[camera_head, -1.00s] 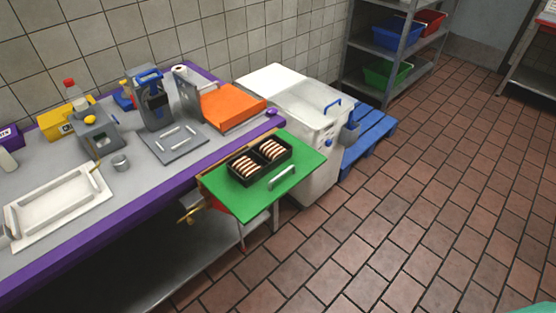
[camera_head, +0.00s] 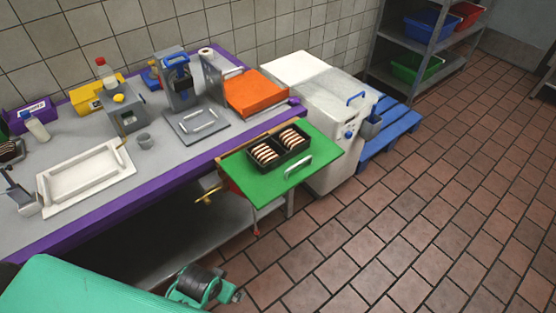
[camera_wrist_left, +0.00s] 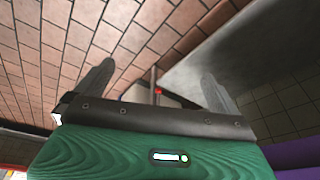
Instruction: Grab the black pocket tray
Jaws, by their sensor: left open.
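The black pocket tray (camera_head: 280,162) lies on the green board (camera_head: 252,189) at the end of the counter. It has two pockets, each filled with a row of cream-and-brown sandwich pieces (camera_head: 264,153). My left arm comes in at the bottom left of the head view. The fingertips of my left gripper are not clear there. In the left wrist view my left gripper (camera_wrist_left: 155,85) is open and empty, its two fingers wide apart. The tray is well above and right of that arm in the head view, and not touched. My right gripper is in neither view.
Open tiled floor (camera_head: 420,220) lies right.

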